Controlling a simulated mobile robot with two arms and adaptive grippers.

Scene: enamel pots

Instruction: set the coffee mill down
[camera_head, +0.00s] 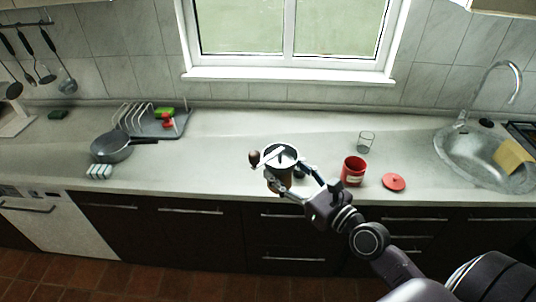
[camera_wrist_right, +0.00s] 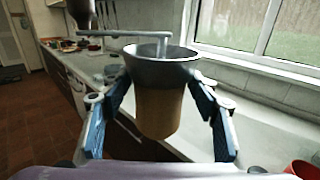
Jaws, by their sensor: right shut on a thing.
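The coffee mill (camera_head: 280,160) has a metal funnel top, a crank with a dark knob and a brown wooden body. My right gripper (camera_head: 290,184) is shut on it from its right side, at the counter's front edge. In the right wrist view the mill (camera_wrist_right: 160,108) is upright between the two fingers of my right gripper (camera_wrist_right: 158,112). Its base shows whole there, with the counter behind; I cannot tell whether it touches the counter. My left gripper is in neither view.
A red enamel pot (camera_head: 353,171), its red lid (camera_head: 394,182) and a clear glass (camera_head: 366,141) stand right of the mill. A pan (camera_head: 110,147) and a dish rack (camera_head: 172,128) are at left, a sink (camera_head: 470,150) at right. The counter (camera_head: 225,150) is clear behind the mill and left of it.

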